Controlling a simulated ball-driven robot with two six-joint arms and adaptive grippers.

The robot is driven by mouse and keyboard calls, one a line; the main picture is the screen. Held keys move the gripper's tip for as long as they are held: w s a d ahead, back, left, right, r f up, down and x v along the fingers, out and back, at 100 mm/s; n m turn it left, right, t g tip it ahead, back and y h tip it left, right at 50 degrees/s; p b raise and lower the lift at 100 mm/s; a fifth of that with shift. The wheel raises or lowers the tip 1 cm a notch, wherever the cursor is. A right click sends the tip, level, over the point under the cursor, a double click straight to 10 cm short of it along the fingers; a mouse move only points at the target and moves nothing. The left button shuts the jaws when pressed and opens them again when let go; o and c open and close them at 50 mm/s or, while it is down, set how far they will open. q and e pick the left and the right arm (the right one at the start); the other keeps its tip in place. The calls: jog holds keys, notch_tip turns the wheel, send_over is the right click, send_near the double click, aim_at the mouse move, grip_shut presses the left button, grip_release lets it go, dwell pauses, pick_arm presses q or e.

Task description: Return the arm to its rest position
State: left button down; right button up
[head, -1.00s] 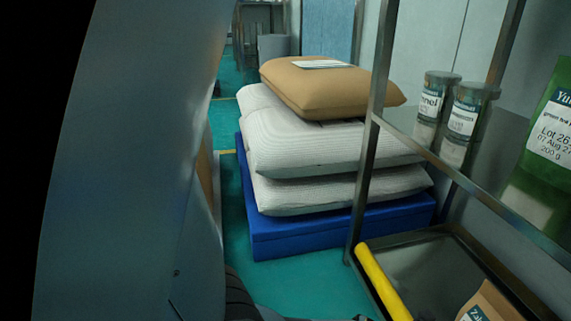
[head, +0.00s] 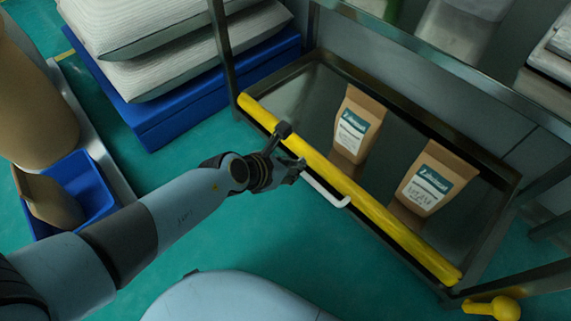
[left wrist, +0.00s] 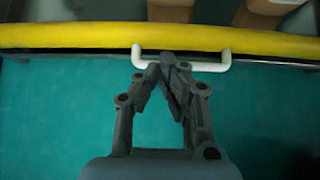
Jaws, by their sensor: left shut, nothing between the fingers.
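My left arm comes in from the left in the head view, and my left gripper (head: 297,166) is at the front of the metal rack's low shelf (head: 303,88). The gripper is shut and empty, its fingertips close to the white handle (head: 326,190) on the yellow front bar (head: 370,208). In the left wrist view the fingertips (left wrist: 166,62) meet just in front of the white handle (left wrist: 180,66), below the yellow bar (left wrist: 90,37). I cannot tell whether they touch the handle. My right gripper is not in view.
Two brown paper bags (head: 354,128) (head: 428,185) stand on the low shelf. Striped sacks (head: 165,72) lie on a blue platform (head: 190,122) at upper left. A blue bin (head: 88,188) stands at left. A yellow knob (head: 504,308) is at lower right. Green floor lies open in front of the rack.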

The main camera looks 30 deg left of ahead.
pick_arm(q)
jog(key=shift+v, duration=1.45)
